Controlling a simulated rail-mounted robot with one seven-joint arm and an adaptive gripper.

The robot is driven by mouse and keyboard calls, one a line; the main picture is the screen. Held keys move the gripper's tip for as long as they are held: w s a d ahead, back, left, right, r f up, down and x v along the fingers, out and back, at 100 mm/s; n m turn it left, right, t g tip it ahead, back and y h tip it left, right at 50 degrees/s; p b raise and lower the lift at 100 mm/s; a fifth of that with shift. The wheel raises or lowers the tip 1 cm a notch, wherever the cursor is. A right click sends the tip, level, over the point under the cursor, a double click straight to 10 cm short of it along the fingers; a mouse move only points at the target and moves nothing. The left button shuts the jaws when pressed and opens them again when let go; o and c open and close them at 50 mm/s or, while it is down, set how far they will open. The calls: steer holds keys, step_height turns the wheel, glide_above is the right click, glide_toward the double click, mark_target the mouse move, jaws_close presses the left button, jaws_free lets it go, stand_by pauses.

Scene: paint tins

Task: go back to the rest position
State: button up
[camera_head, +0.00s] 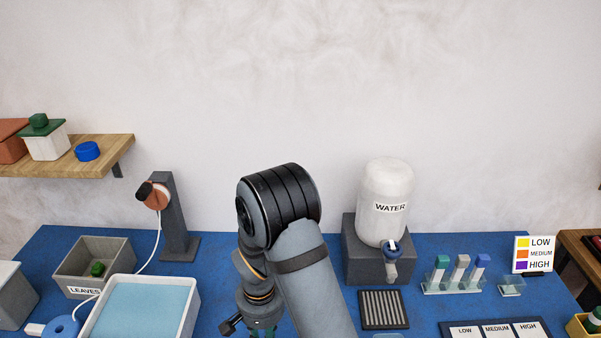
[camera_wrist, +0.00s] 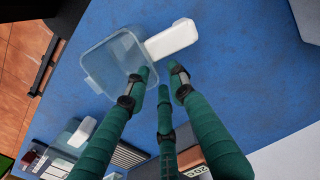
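My gripper (camera_wrist: 163,76) has three green fingers with dark joints. They are spread apart with nothing visible between them, above the blue table. In the wrist view a clear square container (camera_wrist: 112,62) with a white block-like part (camera_wrist: 172,40) at its side lies below the fingertips. One fingertip overlaps its edge in the picture; I cannot tell whether they touch. In the head view my arm is bent in the middle, and only the top of my gripper shows at the bottom edge, so its fingertips are hidden there.
A water dispenser (camera_head: 386,205) stands behind, right of my arm, with a dark grille (camera_head: 384,309) before it. A tube rack (camera_head: 453,289) is further right. The leaves box (camera_head: 93,268), a white basin (camera_head: 192,310) and a grey stand (camera_head: 175,215) are left. A wooden shelf (camera_head: 110,152) is on the wall.

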step_height(320, 180, down, 4)
steer(key=shift+r, duration=0.2)
steer(key=r, duration=0.4)
steer(key=shift+d+b, duration=0.2)
steer(key=shift+b, duration=0.2)
steer(key=shift+d+r, duration=0.25)
steer(key=shift+d, duration=0.2)
steer(key=shift+w, duration=0.1)
